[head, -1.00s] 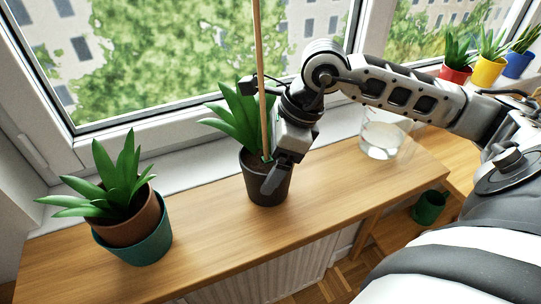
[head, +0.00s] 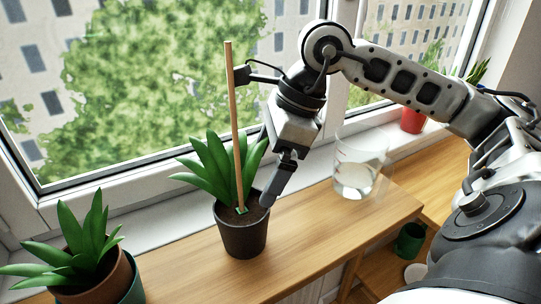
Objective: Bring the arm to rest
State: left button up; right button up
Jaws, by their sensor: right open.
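My right gripper (head: 277,182) comes in from the right, pointing down, with its jaws open and nothing seen between them. Its fingertips are just right of a thin wooden stick (head: 235,130), near the right rim of a black pot (head: 242,238). The stick stands nearly upright in the soil of this pot, with a small green patch at its foot. A green leafy plant (head: 208,172) grows there behind the stick. A dark bracket on my right wrist overlaps the stick higher up; I cannot tell if they touch. My left gripper is not in view.
A potted plant (head: 78,245) in a teal outer pot stands at the lower left. A glass vessel with clear liquid (head: 357,178) stands right of the gripper on the wooden sill (head: 185,262). A red pot (head: 412,120) is behind my arm; a green pot (head: 409,241) is below right. Window behind.

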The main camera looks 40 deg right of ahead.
jog(key=shift+v, duration=0.95)
